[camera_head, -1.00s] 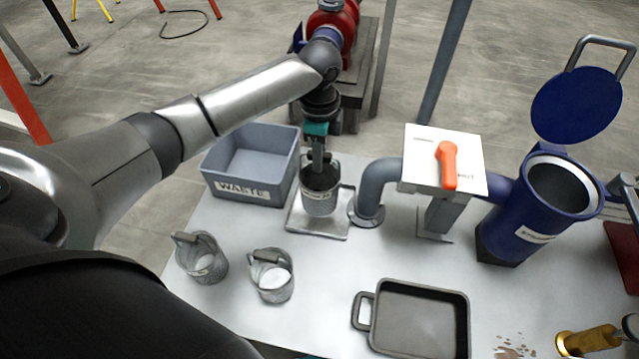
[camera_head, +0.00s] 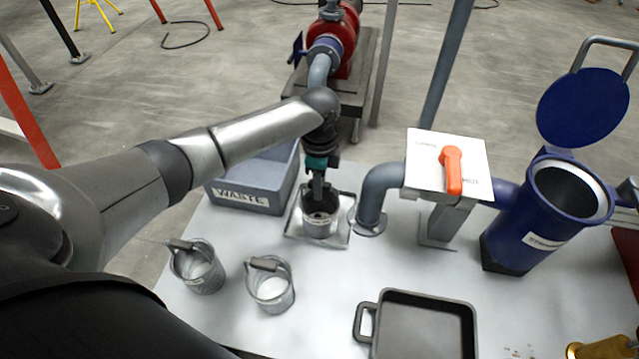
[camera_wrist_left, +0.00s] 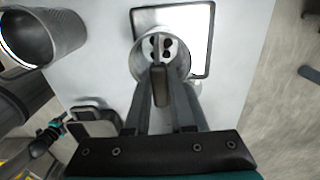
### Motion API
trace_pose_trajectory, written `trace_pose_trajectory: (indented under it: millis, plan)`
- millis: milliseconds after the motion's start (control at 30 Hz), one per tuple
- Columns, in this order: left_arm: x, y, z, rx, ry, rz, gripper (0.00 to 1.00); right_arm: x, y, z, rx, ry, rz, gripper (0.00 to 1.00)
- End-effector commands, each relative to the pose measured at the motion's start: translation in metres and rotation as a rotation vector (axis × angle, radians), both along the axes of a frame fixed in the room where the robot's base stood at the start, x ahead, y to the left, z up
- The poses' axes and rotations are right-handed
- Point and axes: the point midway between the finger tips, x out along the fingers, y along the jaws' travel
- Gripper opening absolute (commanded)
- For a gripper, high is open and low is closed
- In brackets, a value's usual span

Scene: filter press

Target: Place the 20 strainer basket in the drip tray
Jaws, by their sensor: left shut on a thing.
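A grey perforated strainer basket (camera_head: 320,224) with a dark inside is at the shallow metal tray (camera_head: 291,229) behind the other baskets; its number is too small to read. My left gripper (camera_head: 317,190) is shut on its upright handle from above. In the left wrist view, my gripper (camera_wrist_left: 160,85) leads down to the basket (camera_wrist_left: 142,70), which shows dark holes in its floor and overlaps the bright tray (camera_wrist_left: 190,25). The basket looks upright and within the tray's outline; I cannot tell whether its base touches. My right gripper is out of view.
Two more baskets (camera_head: 205,275) (camera_head: 270,290) stand at the front left. A grey WASTE bin (camera_head: 250,200) is close left of the tray, a pipe (camera_head: 375,195) close right. A dark handled pan (camera_head: 425,325) is at the front. A blue strainer housing (camera_head: 525,225) stands open at right.

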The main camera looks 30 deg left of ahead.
Motion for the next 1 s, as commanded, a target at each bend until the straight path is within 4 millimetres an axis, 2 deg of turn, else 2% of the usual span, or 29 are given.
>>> trace_pose_trajectory:
  millis: [33,267,567,733,867,1000]
  plan:
    - [0.000,0.000,-0.001,0.000,0.000,0.000,0.26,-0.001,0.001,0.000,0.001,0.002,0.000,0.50]
    - [0.000,0.000,-0.001,0.000,0.001,-0.001,0.51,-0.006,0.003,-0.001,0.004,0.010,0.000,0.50]
    - [0.000,0.000,0.002,0.000,0.000,-0.001,0.52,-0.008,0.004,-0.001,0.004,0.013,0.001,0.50]
    - [0.001,0.000,0.026,0.000,-0.003,0.000,0.52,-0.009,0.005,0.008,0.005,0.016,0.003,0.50]
    - [0.001,0.000,0.055,-0.001,-0.003,-0.001,0.52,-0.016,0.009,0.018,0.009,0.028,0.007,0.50]
    - [0.001,0.000,0.085,0.000,-0.003,0.000,0.52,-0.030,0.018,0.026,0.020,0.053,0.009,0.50]
